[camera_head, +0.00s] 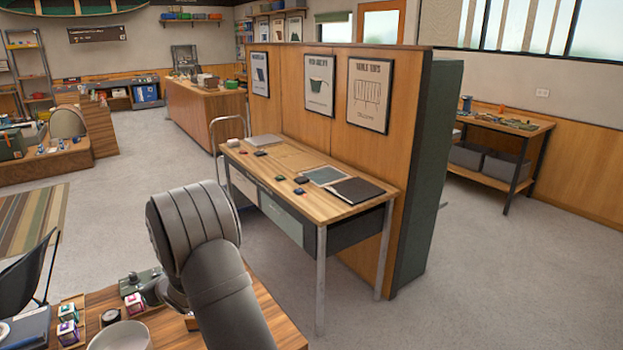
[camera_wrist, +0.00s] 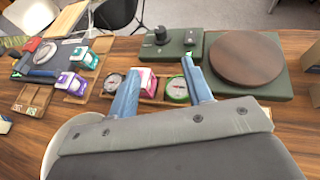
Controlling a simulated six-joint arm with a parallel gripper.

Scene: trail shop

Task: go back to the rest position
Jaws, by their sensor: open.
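My gripper (camera_wrist: 158,78) shows in the wrist view with its two blue fingers spread apart and nothing held between them. It is over a wooden worktop (camera_wrist: 117,52). Beyond and between the fingers is a wooden tray with a round gauge (camera_wrist: 113,82), a pink-and-white box (camera_wrist: 146,79) and a green-rimmed dial (camera_wrist: 177,87). The fingers partly cover this tray, and I cannot tell how high they are above it. In the head view my arm bends over the worktop (camera_head: 265,305), and the gripper itself is hidden.
A round wooden disc (camera_wrist: 246,57) on a green base stands right of the fingers, beside a green device with a black knob (camera_wrist: 160,34). Teal and purple boxes (camera_wrist: 83,57) sit left. A pale bowl (camera_head: 122,336) is at the front. A desk (camera_head: 262,150) and partition stand beyond.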

